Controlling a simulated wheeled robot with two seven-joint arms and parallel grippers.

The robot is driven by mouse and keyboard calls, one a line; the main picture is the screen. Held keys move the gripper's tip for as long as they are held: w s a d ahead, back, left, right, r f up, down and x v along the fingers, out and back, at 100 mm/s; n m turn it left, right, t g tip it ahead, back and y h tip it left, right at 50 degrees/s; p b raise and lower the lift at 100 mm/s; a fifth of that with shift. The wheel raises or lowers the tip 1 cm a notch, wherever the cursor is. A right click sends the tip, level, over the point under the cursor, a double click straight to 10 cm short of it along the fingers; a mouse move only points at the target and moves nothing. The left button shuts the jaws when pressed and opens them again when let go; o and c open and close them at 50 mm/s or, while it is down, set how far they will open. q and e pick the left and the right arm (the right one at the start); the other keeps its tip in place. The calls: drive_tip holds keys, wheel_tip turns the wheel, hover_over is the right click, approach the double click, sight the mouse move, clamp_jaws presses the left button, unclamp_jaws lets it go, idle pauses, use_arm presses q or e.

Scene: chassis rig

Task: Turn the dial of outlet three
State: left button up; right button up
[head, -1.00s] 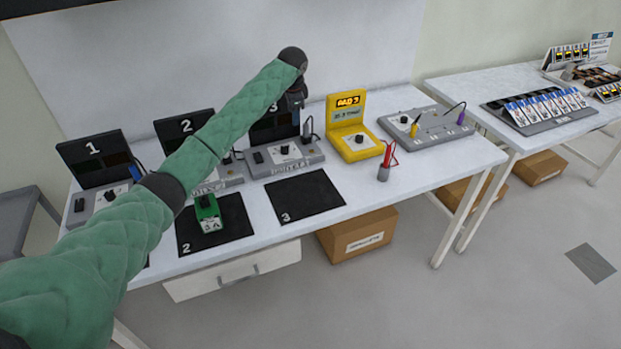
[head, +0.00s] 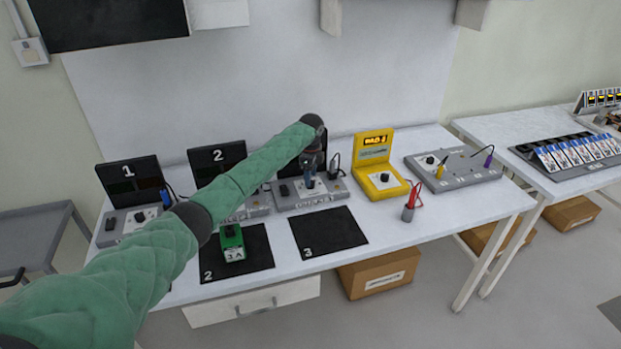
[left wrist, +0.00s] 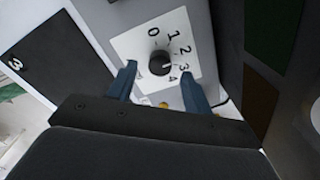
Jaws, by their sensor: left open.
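Outlet three (head: 333,201) is a grey box behind the black mat marked 3. Its round black dial (left wrist: 160,63) sits on a white plate with a scale from 0 to 4 in the left wrist view. A light mark on the dial points roughly toward the 3. My left gripper (head: 311,182) hangs over the outlet, pointing down. In the left wrist view its blue fingers (left wrist: 160,74) are open, one on each side of the dial, with gaps showing. I cannot tell how far above the plate the tips are. My right gripper is out of view.
The dark screen of outlet three stands behind, mostly hidden by my arm. Outlet two (head: 258,204) is to the left, and a yellow device (head: 387,190) to the right. A green block (head: 232,243) sits on mat two. Mat three (head: 345,235) is bare.

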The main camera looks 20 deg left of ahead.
use_arm(q)
drive_tip(key=shift+f+p, duration=0.35)
drive_tip(key=shift+f, duration=1.05)
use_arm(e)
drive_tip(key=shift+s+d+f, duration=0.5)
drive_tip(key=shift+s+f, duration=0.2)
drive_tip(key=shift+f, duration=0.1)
use_arm(q)
drive_tip(key=c, duration=1)
drive_tip(key=shift+o, duration=0.2)
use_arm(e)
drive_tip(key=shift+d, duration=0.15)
